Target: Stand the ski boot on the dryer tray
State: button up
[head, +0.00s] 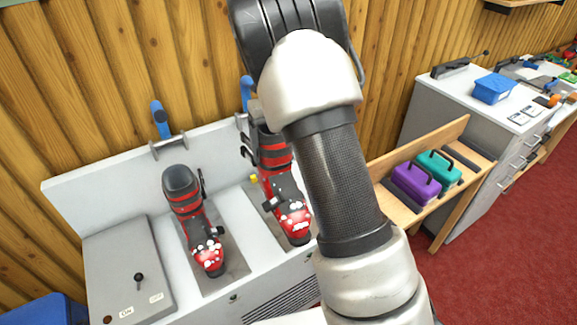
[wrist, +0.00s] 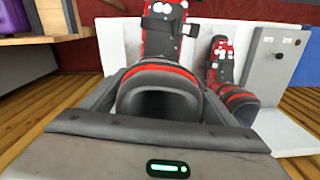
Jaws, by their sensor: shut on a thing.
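The dryer tray (head: 237,222) is a white unit with a tall back panel and grey pads. A black and red ski boot (head: 280,180) is upright over the right pad, partly covered by my arm. In the wrist view my gripper (wrist: 160,92) is shut on this boot's cuff (wrist: 160,78), with the toe pointing away. I cannot tell if its sole touches the pad. A second, similar boot (head: 190,220) stands on the left pad; it also shows at right in the wrist view (wrist: 226,70). My gripper is mostly hidden in the head view.
A grey control box (head: 125,265) with a lever is left of the pads. Two blue-handled fittings (head: 160,120) (head: 246,92) are at the back panel. A wooden bench (head: 405,208) with purple (head: 415,185) and teal (head: 438,166) cases stands right, before a grey cabinet (head: 450,135).

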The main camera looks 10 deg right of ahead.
aim_at(268, 132)
jog(key=shift+n, duration=0.6)
jog(key=w, duration=0.5)
jog(key=w+a+p, duration=0.1)
jog(key=w, duration=0.2)
jog(key=shift+f, duration=0.35)
jog(key=w+d+f+p, duration=0.1)
jog(key=w+d, duration=0.1)
jog(key=w, duration=0.4)
jog(key=shift+w+d+f, duration=0.15)
jog(key=shift+w+f, duration=0.2)
jog(key=shift+f, duration=0.15)
notch_tip(268, 132, down, 14)
jog(key=b, duration=0.8)
jog(key=shift+f+b, duration=0.35)
jog(key=shift+b, duration=0.05)
